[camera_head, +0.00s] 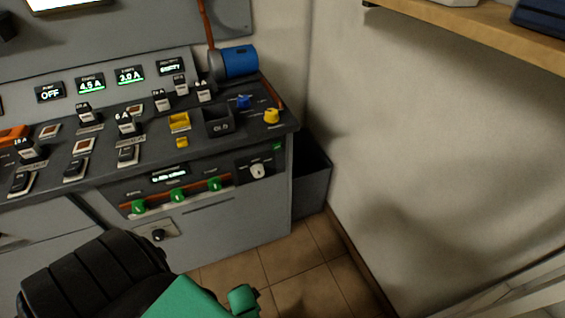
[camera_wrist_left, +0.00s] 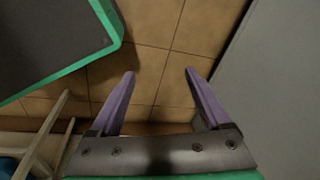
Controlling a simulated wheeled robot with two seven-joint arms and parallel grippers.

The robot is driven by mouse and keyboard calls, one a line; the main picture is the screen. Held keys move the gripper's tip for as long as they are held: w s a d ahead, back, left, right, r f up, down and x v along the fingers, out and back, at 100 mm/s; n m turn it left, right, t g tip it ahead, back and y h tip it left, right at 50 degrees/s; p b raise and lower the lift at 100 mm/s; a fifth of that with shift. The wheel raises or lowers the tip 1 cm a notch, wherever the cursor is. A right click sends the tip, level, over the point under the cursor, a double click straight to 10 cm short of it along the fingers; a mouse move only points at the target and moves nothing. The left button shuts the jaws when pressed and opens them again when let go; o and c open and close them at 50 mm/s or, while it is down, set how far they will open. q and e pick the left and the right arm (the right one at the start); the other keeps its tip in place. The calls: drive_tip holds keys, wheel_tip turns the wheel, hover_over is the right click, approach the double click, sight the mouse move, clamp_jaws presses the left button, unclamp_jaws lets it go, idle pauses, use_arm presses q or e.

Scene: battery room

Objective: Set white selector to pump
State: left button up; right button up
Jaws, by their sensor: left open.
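The white selector (camera_head: 257,171) is a small round knob on a dark plate on the front face of the grey console, right of a row of green-handled controls. The markings around it are too small to read. My left gripper (camera_wrist_left: 160,72) shows in the left wrist view with its two purple fingers apart and nothing between them, above the tiled floor. The selector is not in the left wrist view. In the head view a black and green part of my own body fills the lower left, and neither gripper's fingers show there.
The grey console (camera_head: 240,215) carries switches, displays, a blue knob (camera_head: 243,101) and a yellow knob (camera_head: 271,116) on top. A dark bin (camera_head: 312,180) stands at its right side by the wall. A wooden shelf (camera_head: 480,35) juts out at upper right. Tiled floor (camera_head: 295,262) in front is free.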

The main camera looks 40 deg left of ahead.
use_arm(q)
drive_tip(key=w+t+y+b, duration=0.2)
drive_tip(key=w+b, duration=0.3)
drive_tip(key=w, duration=0.7)
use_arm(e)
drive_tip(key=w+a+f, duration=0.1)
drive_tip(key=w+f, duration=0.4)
use_arm(q)
drive_tip(key=n+t+y+b, duration=0.6)
drive_tip(key=n+y+b, duration=0.6)
approach(259, 175)
drive_tip(key=p+x, duration=0.1)
drive_tip(key=x, duration=0.7)
drive_tip(key=shift+w+a+r, duration=0.15)
drive_tip(key=shift+w+a, duration=0.2)
drive_tip(key=shift+a, duration=0.05)
clamp_jaws()
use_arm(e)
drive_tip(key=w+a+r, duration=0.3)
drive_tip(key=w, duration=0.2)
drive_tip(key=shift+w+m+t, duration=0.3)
